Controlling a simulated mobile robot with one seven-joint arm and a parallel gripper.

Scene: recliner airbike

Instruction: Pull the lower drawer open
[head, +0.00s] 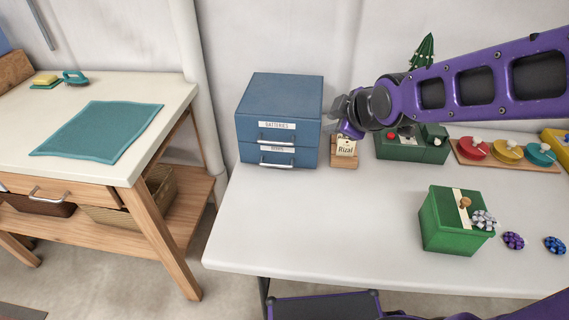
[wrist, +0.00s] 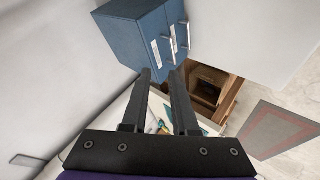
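A blue two-drawer cabinet (head: 280,95) stands at the back left of the white table. Its upper drawer (head: 250,132) is labelled BATTERIES. The lower drawer (head: 250,154) has a silver handle (head: 276,164) and a label I cannot read clearly. Both drawers look closed. My gripper (head: 340,107) is in the air just right of the cabinet, apart from the handles. In the wrist view my gripper (wrist: 161,73) has its two dark fingers apart with nothing held. The cabinet (wrist: 135,30) appears tilted beyond the fingertips, with both handles showing.
A "Rizal" card on a wooden stand (head: 344,147) stands right of the cabinet, below my gripper. A green box with knobs (head: 410,146) and coloured discs (head: 508,152) are farther right. A green gift box (head: 446,228) is at the front. The table before the cabinet (head: 290,215) is clear.

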